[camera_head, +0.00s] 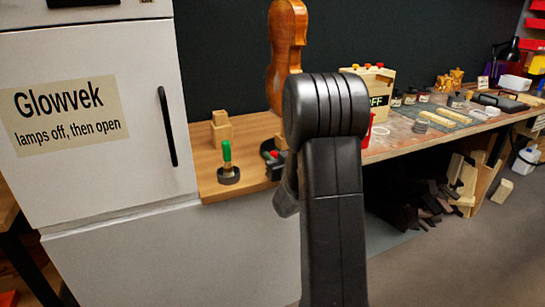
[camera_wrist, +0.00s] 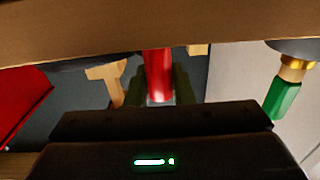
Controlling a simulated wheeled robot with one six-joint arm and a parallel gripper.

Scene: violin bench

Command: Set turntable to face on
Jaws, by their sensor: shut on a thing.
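A brown violin body (camera_head: 285,50) stands upright on the bench, turned so that it looks narrow from here; its top is cut off. My gripper (camera_head: 273,164) is low at the bench's front edge, below the violin and partly hidden by my arm. In the wrist view, my gripper (camera_wrist: 160,88) is shut on a red handle (camera_wrist: 158,68), which stands between its dark fingers. I cannot tell what the handle joins to.
A green-handled tool (camera_head: 227,160) in a dark round base stands left of my gripper. A white cabinet (camera_head: 90,170) labelled "Glowvek" closes off the left. A cream box (camera_head: 378,85) reading "OFF" and several small items lie to the right.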

